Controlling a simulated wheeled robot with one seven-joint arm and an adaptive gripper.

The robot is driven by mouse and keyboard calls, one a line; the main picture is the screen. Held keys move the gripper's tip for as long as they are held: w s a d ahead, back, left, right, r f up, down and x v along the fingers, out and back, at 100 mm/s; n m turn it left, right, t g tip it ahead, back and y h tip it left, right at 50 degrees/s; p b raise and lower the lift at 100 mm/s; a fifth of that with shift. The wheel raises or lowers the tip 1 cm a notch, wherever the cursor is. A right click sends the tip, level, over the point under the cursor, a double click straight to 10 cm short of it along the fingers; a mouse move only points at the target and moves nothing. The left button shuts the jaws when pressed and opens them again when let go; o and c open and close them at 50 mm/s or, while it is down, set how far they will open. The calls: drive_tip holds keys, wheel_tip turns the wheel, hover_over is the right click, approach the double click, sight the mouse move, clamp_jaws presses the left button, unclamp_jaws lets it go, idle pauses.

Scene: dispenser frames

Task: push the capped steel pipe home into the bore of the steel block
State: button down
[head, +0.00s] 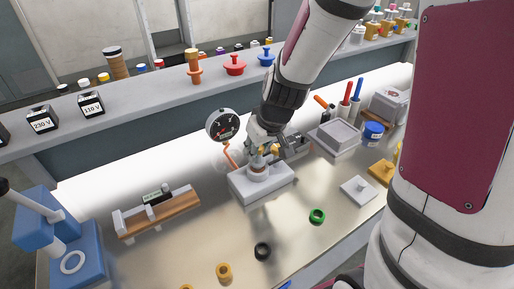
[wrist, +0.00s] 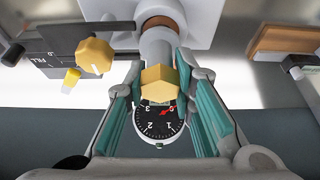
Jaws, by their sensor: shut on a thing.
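The steel block (head: 272,188) sits on the bench below my gripper, a pale box with a round raised collar on top. It fills the top of the wrist view (wrist: 205,18). The steel pipe (wrist: 157,45) is a grey cylinder with a brass hexagonal cap (wrist: 160,82) on its near end; its far end meets the block. My gripper (wrist: 158,66) is shut on the pipe, its teal pads on either side. In the head view my gripper (head: 263,147) is over the block and mostly hides the pipe. How deep the pipe sits in the bore cannot be told.
A round dial gauge (head: 223,125) stands close behind the block. A plate marked FILL with a brass knob (wrist: 95,57) is beside it. A wooden-based fixture (head: 158,215) is left, a grey tray (head: 338,137) right. Green (head: 317,215) and black (head: 262,250) rings lie in front.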

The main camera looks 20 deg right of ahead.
drive_tip(key=shift+f+b, duration=0.65)
drive_tip(key=c, duration=1.3)
unclamp_jaws()
drive_tip(key=v, duration=1.2)
drive_tip(key=shift+w, duration=0.1)
drive_tip(key=shift+r, duration=0.1)
drive_tip(key=s+r, duration=0.1)
drive_tip(key=s, duration=0.4)
drive_tip(key=s+r+m, duration=0.1)
drive_tip(key=s+r, duration=0.1)
drive_tip(key=s, duration=0.4)
drive_tip(key=s+r+m, duration=0.1)
drive_tip(key=s+r, duration=0.1)
drive_tip(key=s, duration=0.4)
drive_tip(key=shift+s+a+r+h, duration=0.2)
drive_tip(key=shift+s+r+h, duration=0.05)
drive_tip(key=shift+h, duration=0.15)
